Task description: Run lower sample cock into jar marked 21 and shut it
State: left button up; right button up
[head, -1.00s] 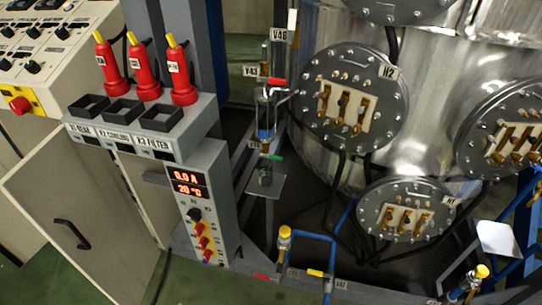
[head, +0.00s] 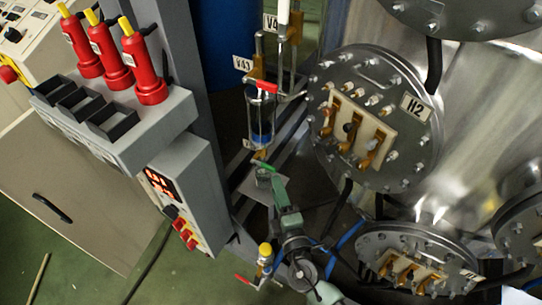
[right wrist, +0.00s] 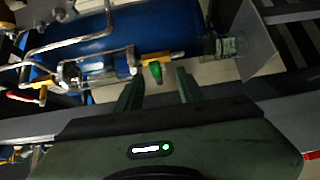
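The lower sample cock's green handle (head: 264,166) sits under the glass sample vessel (head: 261,118). The handle also shows in the right wrist view (right wrist: 155,72), beside a yellow valve body (right wrist: 160,57). My right gripper (head: 279,184) has come up from below, close to the cock. In the right wrist view its two fingers (right wrist: 158,88) are apart, with the green handle just beyond and between their tips. My left gripper is not in view.
A red handle (head: 265,87) is above the vessel, near the V43 tag (head: 243,63). The jar's small shelf (head: 251,190) is narrow. The control box (head: 185,195) is to the left and the H2 flange (head: 375,115) to the right. A yellow-capped valve (head: 265,252) is below.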

aim_at(270, 170)
jog(key=shift+w+a+r, duration=0.4)
jog(key=shift+w+r, duration=0.15)
jog(key=w, duration=0.2)
jog(key=w+p, duration=0.1)
jog(key=w, duration=0.1)
jog(key=w+a, duration=0.1)
jog(key=w, duration=0.1)
jog(key=shift+w+f, duration=0.2)
grip_shut()
dwell(0.8)
